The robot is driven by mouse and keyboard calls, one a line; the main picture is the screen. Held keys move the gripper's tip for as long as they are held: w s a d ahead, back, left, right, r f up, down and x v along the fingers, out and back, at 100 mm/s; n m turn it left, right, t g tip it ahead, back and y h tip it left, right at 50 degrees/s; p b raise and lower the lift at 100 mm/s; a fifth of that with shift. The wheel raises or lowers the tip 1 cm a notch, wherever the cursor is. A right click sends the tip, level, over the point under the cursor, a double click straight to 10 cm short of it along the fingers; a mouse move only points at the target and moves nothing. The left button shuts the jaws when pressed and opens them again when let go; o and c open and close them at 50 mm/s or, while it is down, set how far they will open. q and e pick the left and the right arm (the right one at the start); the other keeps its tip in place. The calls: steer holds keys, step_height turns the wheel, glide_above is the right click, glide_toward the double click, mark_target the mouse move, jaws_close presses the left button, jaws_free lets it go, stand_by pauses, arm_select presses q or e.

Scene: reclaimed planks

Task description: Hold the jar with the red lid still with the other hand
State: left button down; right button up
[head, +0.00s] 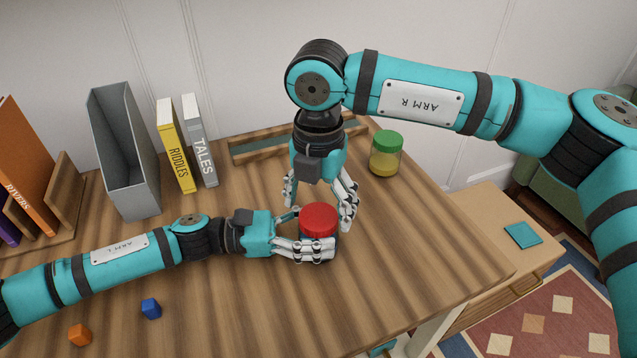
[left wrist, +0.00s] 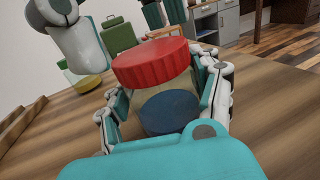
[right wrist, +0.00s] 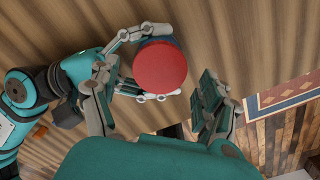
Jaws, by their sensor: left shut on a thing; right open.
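The jar with the red lid (head: 319,217) stands upright on the wooden table. Its red lid (left wrist: 150,63) and something dark blue inside its clear body (left wrist: 168,111) show in the left wrist view. My left gripper (head: 312,246) is shut on the jar from the side, with fingers on both sides of the body below the lid. My right gripper (head: 318,205) is open above the jar, pointing down. In the right wrist view the red lid (right wrist: 160,67) lies ahead of the open right fingers (right wrist: 155,105), not between them. The jar's lower part is mostly hidden by the left fingers.
A green-lidded jar (head: 386,155) stands at the back right. A shallow wooden tray (head: 250,152), two upright books (head: 188,150) and a grey file holder (head: 125,150) stand behind. Blue (head: 151,308) and orange (head: 80,334) cubes lie at front left. The table's right front is clear.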

steer(key=shift+f, duration=0.8)
